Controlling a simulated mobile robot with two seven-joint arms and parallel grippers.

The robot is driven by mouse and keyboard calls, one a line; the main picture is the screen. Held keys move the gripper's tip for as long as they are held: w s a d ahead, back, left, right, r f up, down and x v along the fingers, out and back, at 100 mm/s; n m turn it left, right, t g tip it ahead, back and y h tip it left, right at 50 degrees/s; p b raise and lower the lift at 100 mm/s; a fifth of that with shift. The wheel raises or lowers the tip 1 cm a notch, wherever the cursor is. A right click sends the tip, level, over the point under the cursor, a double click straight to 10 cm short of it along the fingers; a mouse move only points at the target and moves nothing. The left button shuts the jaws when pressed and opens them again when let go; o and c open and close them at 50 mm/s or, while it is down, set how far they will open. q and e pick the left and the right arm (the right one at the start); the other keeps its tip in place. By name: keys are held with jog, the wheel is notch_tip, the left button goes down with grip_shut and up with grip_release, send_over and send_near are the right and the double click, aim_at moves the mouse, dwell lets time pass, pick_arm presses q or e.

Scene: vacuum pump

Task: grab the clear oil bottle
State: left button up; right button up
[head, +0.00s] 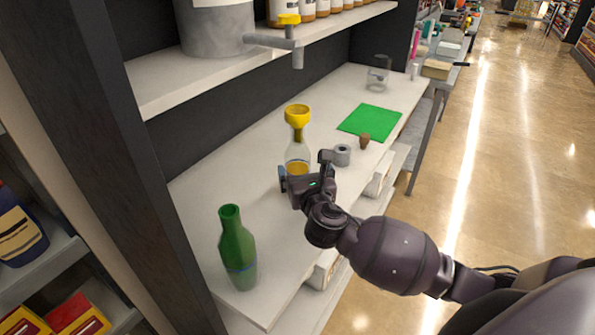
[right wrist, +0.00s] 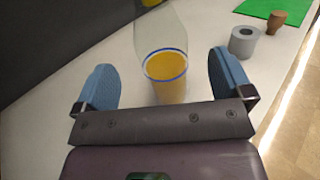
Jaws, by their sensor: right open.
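The clear oil bottle (head: 297,153) stands upright on the white shelf, with yellow oil in its lower part and a yellow funnel (head: 297,115) in its neck. My right gripper (head: 303,178) is at the near side of the bottle and hides its base in the head view. In the right wrist view the bottle (right wrist: 165,70) stands between and beyond the two blue fingertips (right wrist: 165,85). The fingers are wide apart, with gaps on both sides of the bottle. My left gripper is not in view.
A green bottle (head: 237,250) stands on the near shelf end. A grey roll-shaped part (head: 342,155), a brown stopper (head: 364,141) and a green sheet (head: 370,121) lie to the right and behind. A grey tank (head: 215,28) with a tap (head: 290,42) sits on the upper shelf.

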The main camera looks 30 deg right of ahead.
aim_at(301, 162)
jog(key=x, duration=0.5)
jog(key=shift+w+d, duration=0.1)
jog(key=shift+w, duration=0.3)
jog(key=shift+r, duration=0.1)
jog(key=c, duration=1.6)
